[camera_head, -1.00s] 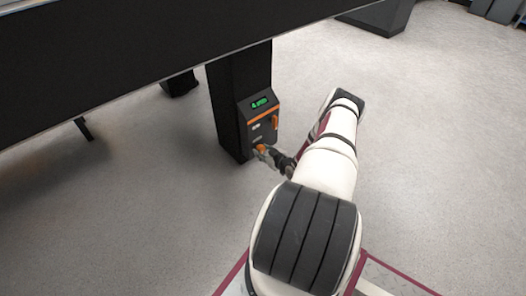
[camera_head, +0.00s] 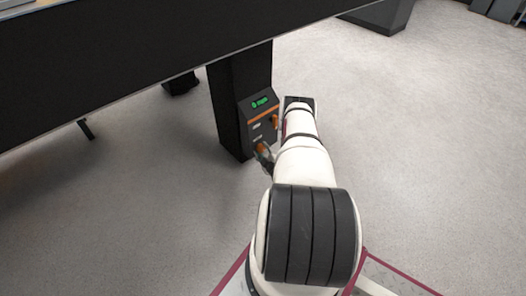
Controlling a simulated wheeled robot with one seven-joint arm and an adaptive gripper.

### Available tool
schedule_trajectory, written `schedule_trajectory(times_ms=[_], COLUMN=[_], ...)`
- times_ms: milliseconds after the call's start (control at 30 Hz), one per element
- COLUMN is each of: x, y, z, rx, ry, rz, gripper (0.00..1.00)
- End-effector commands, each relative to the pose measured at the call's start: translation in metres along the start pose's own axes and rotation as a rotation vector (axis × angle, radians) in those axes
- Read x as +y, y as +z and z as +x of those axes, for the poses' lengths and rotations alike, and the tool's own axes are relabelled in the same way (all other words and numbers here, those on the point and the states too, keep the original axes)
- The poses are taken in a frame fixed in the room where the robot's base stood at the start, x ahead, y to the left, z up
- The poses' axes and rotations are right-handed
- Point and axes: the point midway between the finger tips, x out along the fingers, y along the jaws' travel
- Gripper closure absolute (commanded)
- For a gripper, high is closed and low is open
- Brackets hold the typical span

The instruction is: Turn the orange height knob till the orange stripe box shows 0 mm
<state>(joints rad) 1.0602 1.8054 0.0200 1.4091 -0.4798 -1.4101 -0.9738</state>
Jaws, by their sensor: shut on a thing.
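The orange stripe box (camera_head: 259,122) is a dark box with an orange stripe, mounted on the black leg under the table. Its green display (camera_head: 260,103) appears to read 0 mm, though the characters are small. The orange height knob (camera_head: 262,147) is low on the box's front. My gripper (camera_head: 264,154) is at this knob and shut on it. My arm comes in from the lower right and hides part of the gripper.
Another orange part (camera_head: 275,121) sits higher on the box's right side, close to my arm. The black tabletop (camera_head: 120,65) overhangs above. The black leg (camera_head: 228,110) stands behind the box. The grey floor (camera_head: 430,150) to the right is clear.

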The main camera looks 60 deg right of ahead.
Motion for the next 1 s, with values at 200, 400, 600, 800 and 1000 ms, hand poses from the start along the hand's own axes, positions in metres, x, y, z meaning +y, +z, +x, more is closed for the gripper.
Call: schedule_trajectory(times_ms=[200, 400, 600, 800, 1000], x=[0.0, 0.0003, 0.0004, 0.0004, 0.0], y=[0.0002, 0.0, 0.0, 0.0001, 0.0001], z=[0.0003, 0.0004, 0.0004, 0.0004, 0.0002], rx=[0.003, 0.003, 0.003, 0.003, 0.003], ry=[0.024, 0.03, 0.031, 0.03, 0.029], rz=[-0.055, -0.069, -0.068, -0.068, -0.067], gripper=[0.92, 0.92, 0.92, 0.44, 0.44])
